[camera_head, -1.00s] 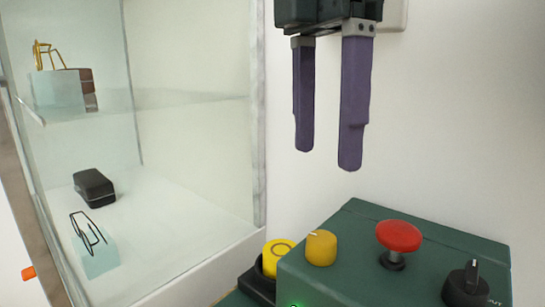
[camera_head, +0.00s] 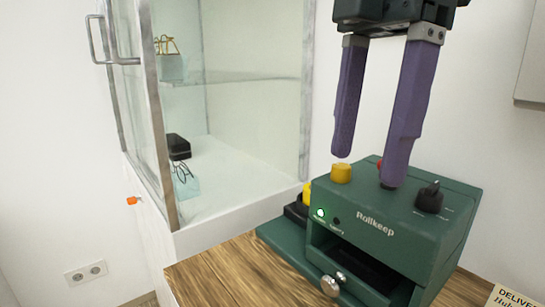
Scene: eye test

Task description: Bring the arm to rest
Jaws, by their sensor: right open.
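My right gripper (camera_head: 367,170) hangs from the top right of the head view with its purple fingers pointing down. Its fingers are apart with nothing between them. Their tips overlap the top of the green Rollkeep box (camera_head: 385,225) in the picture; I cannot tell how far above or in front of it they are. My left gripper is not in view.
The box, with a yellow knob (camera_head: 341,173), black dial (camera_head: 430,197) and open-looking drawer front, stands on a wooden top (camera_head: 225,278). Left is a glass cabinet (camera_head: 235,228) holding glasses and a black case (camera_head: 178,147). A sign (camera_head: 513,297) is at lower right.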

